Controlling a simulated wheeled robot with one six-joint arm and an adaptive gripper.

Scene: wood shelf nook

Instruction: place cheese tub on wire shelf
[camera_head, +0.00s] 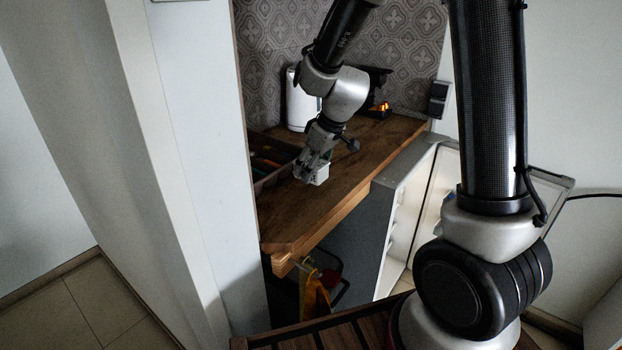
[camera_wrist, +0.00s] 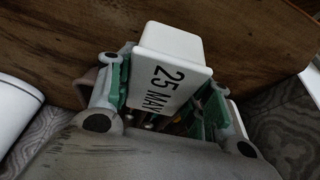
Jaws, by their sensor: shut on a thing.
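A small white tub marked "25 MAY" (camera_wrist: 172,85), which I take for the cheese tub, is held between the green-padded fingers of my gripper (camera_wrist: 165,98) in the wrist view. In the head view the tub (camera_head: 321,174) shows small, at the tip of my gripper (camera_head: 311,170), over the wooden counter. Whether it touches the counter I cannot tell. An open white fridge (camera_head: 403,225) stands at the right of the counter. I cannot make out a wire shelf inside it; its inside is mostly hidden by the angle and my arm.
A dark tray with compartments (camera_head: 268,160) lies left of my gripper. A white upright appliance (camera_head: 301,104) and a dark machine with an orange light (camera_head: 378,108) stand at the back. A yellow cloth (camera_head: 313,294) hangs below the counter. The counter's front is clear.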

